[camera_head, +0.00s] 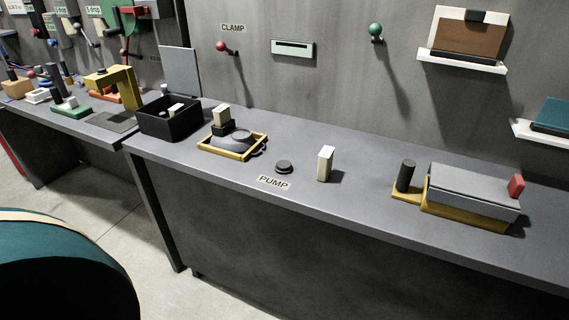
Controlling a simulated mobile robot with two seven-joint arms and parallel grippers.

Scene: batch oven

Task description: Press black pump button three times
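The black pump button (284,167) is a small round knob on the grey bench top, just behind a label reading PUMP (273,183). Nothing touches the button. Neither of my grippers shows in the head view.
A cream block (325,163) stands upright right of the button. A yellow-framed tray (229,155) and an open black bin (142,121) stand to its left. A grey box on a yellow base (470,217) with a black cylinder (405,176) is at right. The bench front is clear.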

